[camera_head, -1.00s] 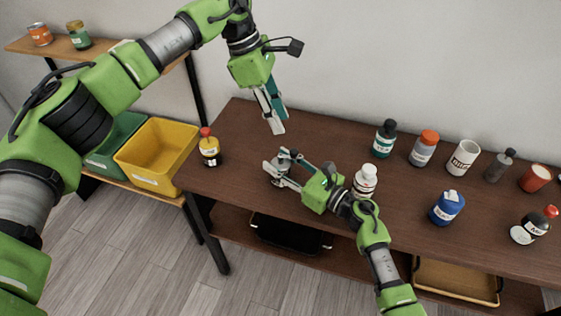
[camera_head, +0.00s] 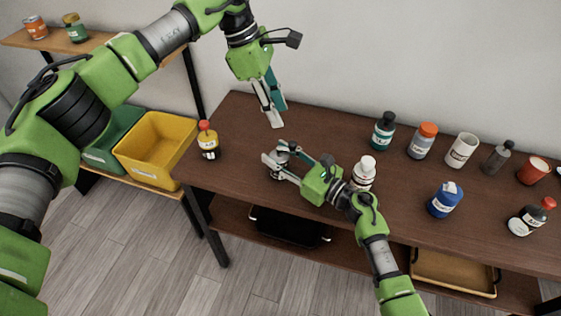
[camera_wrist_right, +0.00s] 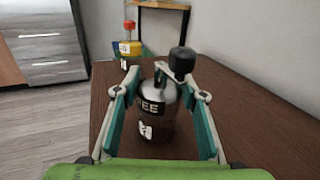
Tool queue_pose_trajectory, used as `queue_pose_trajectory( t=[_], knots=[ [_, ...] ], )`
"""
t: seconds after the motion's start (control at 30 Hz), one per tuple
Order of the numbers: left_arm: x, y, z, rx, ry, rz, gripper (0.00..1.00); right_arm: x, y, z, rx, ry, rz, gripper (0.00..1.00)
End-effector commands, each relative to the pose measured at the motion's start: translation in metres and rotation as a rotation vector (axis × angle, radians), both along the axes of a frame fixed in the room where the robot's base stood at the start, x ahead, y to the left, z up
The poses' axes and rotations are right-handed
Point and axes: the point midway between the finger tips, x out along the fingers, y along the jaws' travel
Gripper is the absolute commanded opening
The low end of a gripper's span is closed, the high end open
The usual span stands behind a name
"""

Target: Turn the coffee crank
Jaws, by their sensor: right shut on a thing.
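The coffee grinder is a dark, labelled jar with a silver domed top (camera_wrist_right: 155,98) in the right wrist view. Its crank carries a black knob (camera_wrist_right: 182,61) at the upper right of the dome. My right gripper (camera_head: 274,163) is shut on the grinder's body, one finger on each side. In the head view the fingers hide much of the grinder, which stands on the brown table (camera_head: 236,120). My left gripper (camera_head: 279,118) hangs above and behind the grinder, pointing down, open and empty, with its fingers a little apart. It is clear of the crank.
A yellow bottle with a red cap (camera_head: 208,143) stands left of the grinder. A white bottle (camera_head: 363,173) is close to my right gripper. Several bottles and cups, including a blue bottle (camera_head: 444,201), fill the right side. A yellow bin (camera_head: 150,150) is left of the table.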

Motion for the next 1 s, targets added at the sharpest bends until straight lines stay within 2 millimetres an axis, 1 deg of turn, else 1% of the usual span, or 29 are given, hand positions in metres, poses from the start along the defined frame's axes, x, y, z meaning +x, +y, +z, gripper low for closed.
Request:
queue_pose_trajectory(
  t=[0.07, 0.17, 0.23, 0.33, 0.4, 0.47, 0.5, 0.6, 0.7, 0.77, 0.8, 0.87, 0.9, 0.97, 1.0],
  knots=[
    [-0.005, -0.008, -0.005, -0.026, 0.014, -0.004, 0.33, 0.0, 0.0, -0.001, -0.001, 0.001, 0.0, 0.14],
    [-0.021, -0.034, -0.015, -0.114, 0.063, -0.014, 0.33, 0.0, 0.0, -0.001, -0.001, 0.001, 0.0, 0.14],
    [-0.04, -0.063, -0.022, -0.216, 0.121, -0.019, 0.33, 0.0, 0.0, -0.001, -0.001, 0.001, 0.0, 0.14],
    [-0.075, -0.11, -0.024, -0.406, 0.237, -0.009, 0.33, 0.0, 0.0, -0.001, -0.001, 0.001, 0.0, 0.14],
    [-0.098, -0.14, -0.016, -0.55, 0.333, 0.014, 0.33, 0.0, 0.0, -0.001, -0.001, 0.001, 0.0, 0.14],
    [-0.116, -0.161, -0.006, -0.668, 0.42, 0.044, 0.33, 0.0, 0.0, -0.001, -0.001, 0.001, 0.0, 0.14],
    [-0.126, -0.173, 0.003, -0.746, 0.481, 0.068, 0.33, 0.0, 0.0, -0.001, -0.001, 0.001, -0.001, 0.14],
    [-0.144, -0.193, 0.028, -0.929, 0.638, 0.145, 0.33, 0.0, 0.0, -0.001, -0.001, 0.001, -0.001, 0.14],
    [-0.151, -0.201, 0.054, -1.098, 0.805, 0.24, 0.33, 0.0, 0.0, -0.001, -0.001, 0.001, -0.001, 0.14],
    [-0.151, -0.201, 0.069, -1.194, 0.91, 0.305, 0.33, 0.0, 0.0, -0.001, -0.001, 0.001, -0.001, 0.14],
    [-0.149, -0.199, 0.078, -1.253, 0.983, 0.353, 0.33, 0.0, 0.0, -0.001, -0.001, 0.001, -0.001, 0.14],
    [-0.144, -0.193, 0.089, -1.337, 1.092, 0.427, 0.33, 0.0, 0.0, -0.001, -0.001, 0.001, -0.001, 0.14],
    [-0.139, -0.187, 0.096, -1.391, 1.167, 0.481, 0.33, 0.0, 0.0, -0.001, -0.001, 0.001, -0.001, 0.14],
    [-0.13, -0.177, 0.101, -1.464, 1.28, 0.564, 0.33, 0.0, 0.0, -0.001, -0.001, 0.001, -0.001, 0.14],
    [-0.123, -0.168, 0.102, -1.508, 1.357, 0.623, 0.33, 0.0, 0.0, -0.001, -0.001, 0.001, -0.001, 0.14]
  ],
)
